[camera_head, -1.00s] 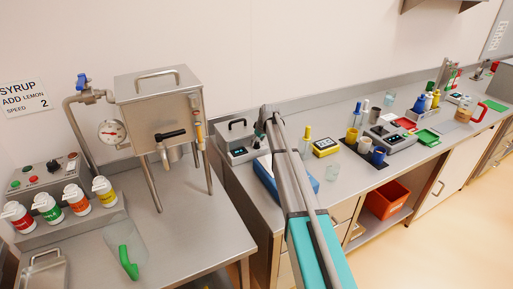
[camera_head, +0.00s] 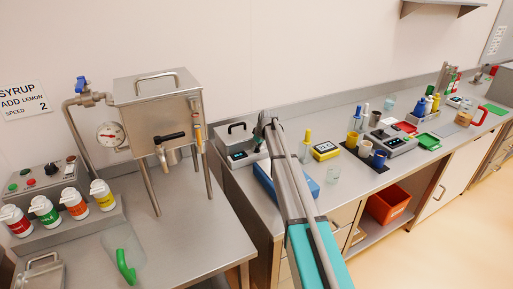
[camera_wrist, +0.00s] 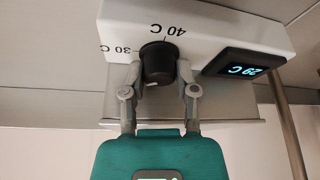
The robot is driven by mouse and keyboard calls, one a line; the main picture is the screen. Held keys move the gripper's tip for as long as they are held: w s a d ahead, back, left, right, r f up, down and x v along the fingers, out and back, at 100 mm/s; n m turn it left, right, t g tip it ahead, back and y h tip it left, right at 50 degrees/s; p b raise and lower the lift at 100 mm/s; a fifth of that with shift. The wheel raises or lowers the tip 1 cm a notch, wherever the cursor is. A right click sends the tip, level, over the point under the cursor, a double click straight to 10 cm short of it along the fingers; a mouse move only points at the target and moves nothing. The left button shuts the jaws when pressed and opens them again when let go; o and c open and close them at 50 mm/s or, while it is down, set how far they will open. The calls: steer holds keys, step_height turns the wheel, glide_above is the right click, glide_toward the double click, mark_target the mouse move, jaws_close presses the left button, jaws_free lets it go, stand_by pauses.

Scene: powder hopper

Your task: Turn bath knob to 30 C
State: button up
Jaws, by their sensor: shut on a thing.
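The bath knob (camera_wrist: 158,62) is a black round knob on the white front panel (camera_wrist: 205,25) of the bath in the wrist view. My gripper (camera_wrist: 160,75) is shut on it, one finger on each side. The panel markings appear upside down: "40 C" is beside the knob and "30 C" to its left. I cannot clearly tell which mark the knob points to. A dark display (camera_wrist: 243,68) beside it appears to read 29 C. In the head view, the bath (camera_head: 236,142) is a steel box with a lid handle; my arm partly covers its front.
A steel hopper (camera_head: 158,95) on legs stands left of the bath, above a bench with several capped bottles. A blue box (camera_head: 268,183) lies in front of the bath.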

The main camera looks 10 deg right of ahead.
jaws_close()
steer(key=shift+m, duration=0.3)
steer(key=m+h, duration=0.1)
steer(key=m, duration=0.2)
steer(key=shift+d+m+t+h, duration=0.15)
steer(key=shift+m+h, duration=0.35)
steer(key=shift+m, duration=0.45)
steer(key=shift+a+m+t+h, duration=0.15)
steer(key=shift+m+h, duration=0.35)
steer(key=shift+m, duration=0.45)
steer(key=shift+d, duration=0.1)
steer(key=o, duration=0.9)
jaws_free()
